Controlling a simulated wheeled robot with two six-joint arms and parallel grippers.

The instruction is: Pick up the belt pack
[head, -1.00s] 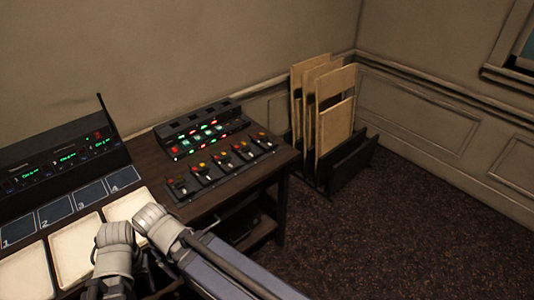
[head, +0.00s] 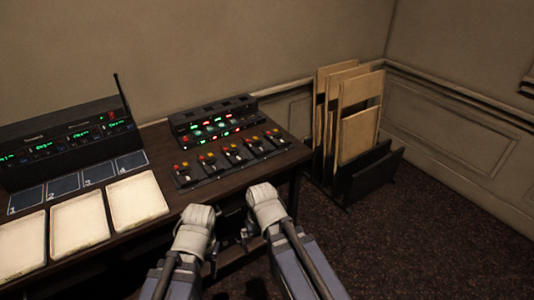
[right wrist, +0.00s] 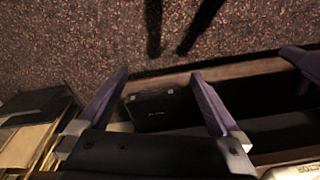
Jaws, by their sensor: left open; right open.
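No belt pack can be picked out with certainty. A row of small dark units with red and yellow knobs (head: 232,157) lies along the desk's front right; I cannot tell whether any is a belt pack. My left gripper (head: 197,222) is at the desk's front edge, its fingers hidden by my wrist. My right gripper (head: 267,205) is beside it, to the right, off the desk's front edge. In the right wrist view the right gripper (right wrist: 160,75) is open and empty, its two purple fingers apart. A black box with small pale lettering (right wrist: 155,110) shows between and below the fingers.
A unit with green and red lights (head: 214,124) stands behind the knob row. A black console with an antenna (head: 60,146), numbered dark squares (head: 95,173) and cream trays (head: 80,222) fill the left. A rack of boards (head: 350,120) stands right of the desk. The carpet (head: 420,240) is clear.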

